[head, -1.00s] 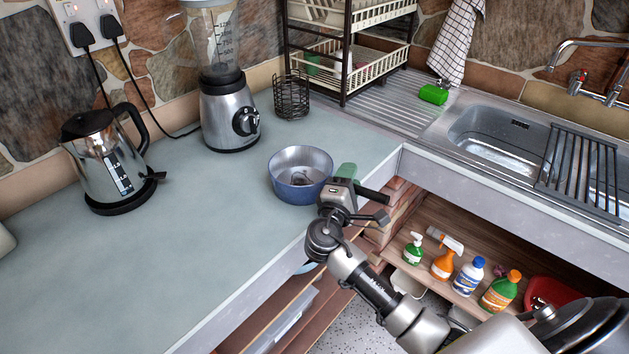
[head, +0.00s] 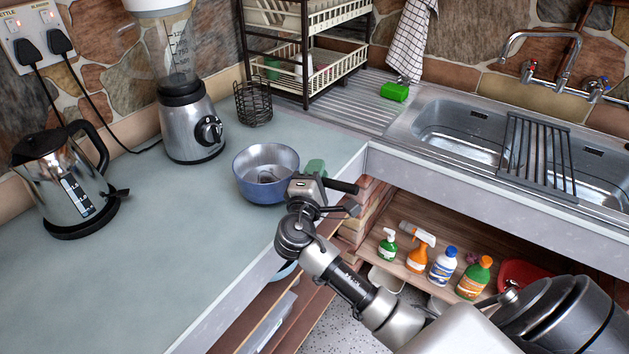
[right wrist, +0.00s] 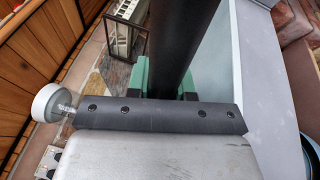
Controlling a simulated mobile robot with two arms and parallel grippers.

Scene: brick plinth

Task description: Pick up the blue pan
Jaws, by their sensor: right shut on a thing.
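The blue pan (head: 262,189) is at the right part of the grey-green counter in the head view, with a silvery inside and a blue outer wall. It looks upright and slightly raised; the gap beneath it is hard to judge. Its black handle (head: 342,187) points right, past the counter's front edge. My right gripper (head: 315,170), with green fingers, is shut on the handle and hides part of it. In the right wrist view the dark handle (right wrist: 185,45) runs between the green fingers. My left gripper is not in view.
A blender (head: 193,130) and kettle (head: 65,185) stand left of the pan. A wire basket (head: 253,104) and dish rack (head: 335,68) stand behind it. The sink (head: 455,130) is at right, with several bottles (head: 443,266) on the shelf below. The front left counter is clear.

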